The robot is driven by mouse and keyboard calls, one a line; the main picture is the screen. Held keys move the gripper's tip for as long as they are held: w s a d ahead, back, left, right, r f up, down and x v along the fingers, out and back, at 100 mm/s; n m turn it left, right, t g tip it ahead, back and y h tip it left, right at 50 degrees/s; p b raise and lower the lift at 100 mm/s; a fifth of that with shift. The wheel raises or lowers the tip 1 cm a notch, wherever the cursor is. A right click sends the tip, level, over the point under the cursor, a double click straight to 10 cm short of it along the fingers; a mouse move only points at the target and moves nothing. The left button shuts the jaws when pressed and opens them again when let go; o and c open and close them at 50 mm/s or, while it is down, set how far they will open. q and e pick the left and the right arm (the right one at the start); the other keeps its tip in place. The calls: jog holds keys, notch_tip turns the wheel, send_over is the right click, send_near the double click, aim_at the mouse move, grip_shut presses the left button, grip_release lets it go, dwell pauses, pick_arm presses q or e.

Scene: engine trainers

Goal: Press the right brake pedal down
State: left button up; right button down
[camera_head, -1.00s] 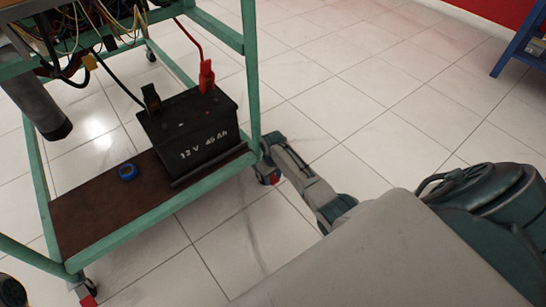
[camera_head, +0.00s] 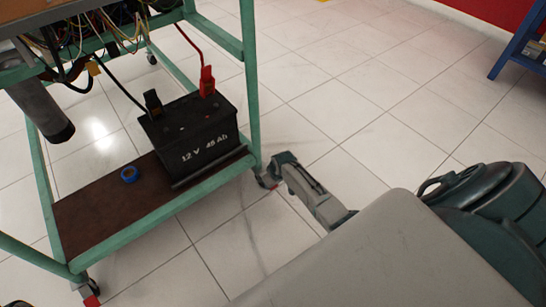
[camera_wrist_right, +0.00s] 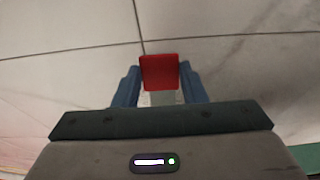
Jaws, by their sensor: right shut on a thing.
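The right brake pedal (camera_wrist_right: 159,71) is a red plate seen in the right wrist view, between the tips of my right gripper's two blue fingers. My right gripper (camera_wrist_right: 159,82) is shut on it. In the head view, the right gripper (camera_head: 277,168) is low beside the cart's right front caster (camera_head: 264,182), and the pedal is mostly hidden there. I cannot tell how far down the pedal is tilted. My left gripper is not in view.
Another red caster pedal (camera_head: 91,300) shows at front left. The tiled floor (camera_head: 370,110) to the right is clear.

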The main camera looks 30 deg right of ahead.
jog(key=shift+s+f+t, duration=0.1)
jog(key=shift+f+t, duration=0.65)
jog(key=shift+t, duration=0.35)
jog(key=shift+f+t, duration=0.1)
jog(key=shift+t, duration=0.2)
jog(key=shift+b, duration=0.3)
jog(key=c, duration=0.9)
grip_release()
